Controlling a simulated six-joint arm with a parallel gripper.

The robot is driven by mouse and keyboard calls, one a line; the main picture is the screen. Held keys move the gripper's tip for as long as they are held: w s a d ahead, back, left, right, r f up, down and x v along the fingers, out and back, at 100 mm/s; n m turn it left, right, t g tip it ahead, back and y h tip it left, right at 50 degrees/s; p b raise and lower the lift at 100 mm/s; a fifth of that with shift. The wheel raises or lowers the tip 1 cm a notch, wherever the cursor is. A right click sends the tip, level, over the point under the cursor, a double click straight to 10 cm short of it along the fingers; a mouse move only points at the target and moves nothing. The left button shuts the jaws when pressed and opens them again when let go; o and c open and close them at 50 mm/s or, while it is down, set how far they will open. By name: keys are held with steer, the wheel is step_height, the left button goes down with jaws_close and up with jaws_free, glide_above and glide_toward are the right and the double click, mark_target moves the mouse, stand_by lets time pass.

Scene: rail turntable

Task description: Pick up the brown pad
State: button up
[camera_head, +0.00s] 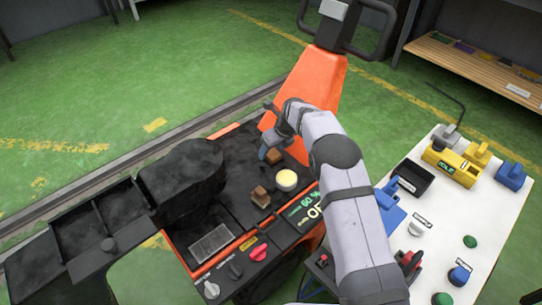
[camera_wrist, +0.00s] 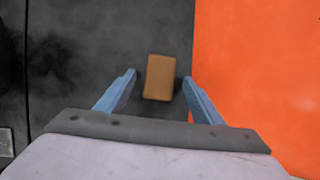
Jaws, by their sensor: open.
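A small brown pad (camera_wrist: 160,77) lies on the dark deck in the wrist view, close to the orange panel's edge. My gripper (camera_wrist: 159,76) is open, with one blue finger on each side of the pad and a gap to both; how high the fingertips are above the deck is hard to tell. In the head view my gripper (camera_head: 268,150) is over the far part of the dark deck, with the brown pad (camera_head: 274,157) next to the fingers, partly hidden by them.
Another brown block (camera_head: 260,197) and a cream round piece (camera_head: 287,180) sit nearer on the dark deck (camera_head: 235,205). An orange upright with handles (camera_head: 325,80) stands behind my gripper. A white table (camera_head: 450,220) with several tools is at right.

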mark_target(272, 153)
steer(key=shift+w+a+f, duration=0.15)
steer(key=shift+f, duration=0.45)
steer(key=shift+c, duration=0.2)
steer(key=c, duration=1.1)
steer(key=shift+r, duration=0.15)
step_height(272, 153, up, 10)
steer(key=shift+f+p, duration=0.1)
steer(key=shift+p, duration=1.05)
